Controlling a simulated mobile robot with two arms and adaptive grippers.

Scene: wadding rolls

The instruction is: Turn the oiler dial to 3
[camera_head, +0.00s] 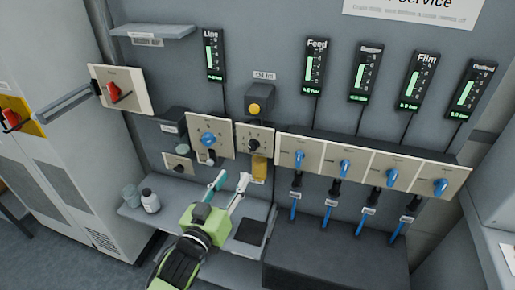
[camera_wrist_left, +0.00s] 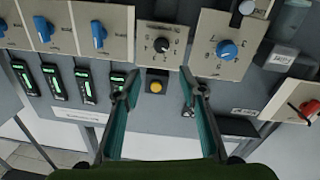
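The oiler dial, a small black knob (camera_head: 254,145) on a cream plate with marks around it, is on the grey wall panel above a yellow container (camera_head: 260,168). The black knob also shows at the top middle of the left wrist view (camera_wrist_left: 162,44). Its setting is too small to read. My left gripper (camera_head: 233,179) is open and empty, its two fingers spread below and in front of the plate. In the left wrist view the fingertips (camera_wrist_left: 163,86) are apart, with the knob beyond them. My right gripper is not in view.
A blue knob (camera_head: 208,139) is on the plate just left of the dial, and a yellow button (camera_head: 254,108) is above it. Several blue valve knobs are at right.

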